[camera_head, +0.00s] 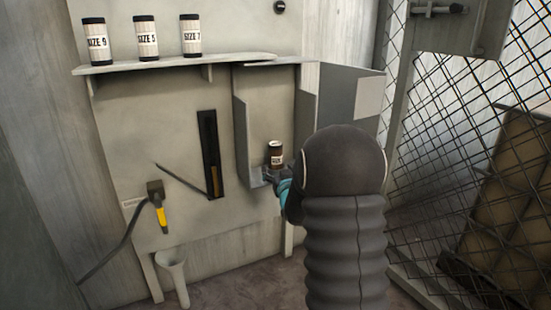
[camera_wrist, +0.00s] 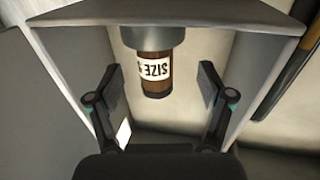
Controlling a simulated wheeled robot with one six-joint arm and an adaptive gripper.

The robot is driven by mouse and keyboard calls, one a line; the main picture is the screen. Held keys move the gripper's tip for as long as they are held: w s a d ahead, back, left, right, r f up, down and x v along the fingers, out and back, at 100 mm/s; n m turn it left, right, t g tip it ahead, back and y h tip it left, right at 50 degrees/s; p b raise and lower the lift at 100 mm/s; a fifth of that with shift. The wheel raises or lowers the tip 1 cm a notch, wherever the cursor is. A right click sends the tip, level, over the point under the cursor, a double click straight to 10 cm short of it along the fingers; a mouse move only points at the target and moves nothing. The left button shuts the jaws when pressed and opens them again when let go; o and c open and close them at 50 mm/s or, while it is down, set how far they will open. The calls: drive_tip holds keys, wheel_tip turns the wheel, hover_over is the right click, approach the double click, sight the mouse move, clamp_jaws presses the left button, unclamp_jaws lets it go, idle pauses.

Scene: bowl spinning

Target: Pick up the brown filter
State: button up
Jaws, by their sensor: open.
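The brown filter (camera_head: 275,154) is a small brown cylinder with a white label, inside the open wall cabinet in the head view. In the wrist view the brown filter (camera_wrist: 156,75) appears upside down, its label reading "SIZE" with a partly hidden character, one end against a grey round fitting (camera_wrist: 153,37). My gripper (camera_wrist: 157,88) is open, with one finger on each side of the filter and a gap on both sides. In the head view my gripper (camera_head: 272,176) is just below the filter, mostly hidden behind my arm.
The cabinet's side wall (camera_head: 243,140) and open door (camera_head: 340,105) flank the filter closely. Black-capped canisters, "SIZE 9" (camera_head: 95,42), "SIZE 5" (camera_head: 146,39) and "SIZE 7" (camera_head: 190,36), stand on a shelf (camera_head: 180,64) at upper left. A wire fence (camera_head: 470,150) stands at right.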

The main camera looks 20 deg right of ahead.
sight(277, 163)
drive_tip(key=shift+w+d+r, duration=0.1)
drive_tip(key=shift+w+d, duration=0.2)
drive_tip(key=shift+w, duration=0.75)
drive_tip(key=shift+w+d+r, duration=0.1)
drive_tip(key=shift+w+d, duration=0.25)
drive_tip(key=shift+w, duration=0.75)
drive_tip(key=shift+w+d, duration=0.3)
drive_tip(key=shift+w, duration=0.75)
drive_tip(key=c, duration=1.3)
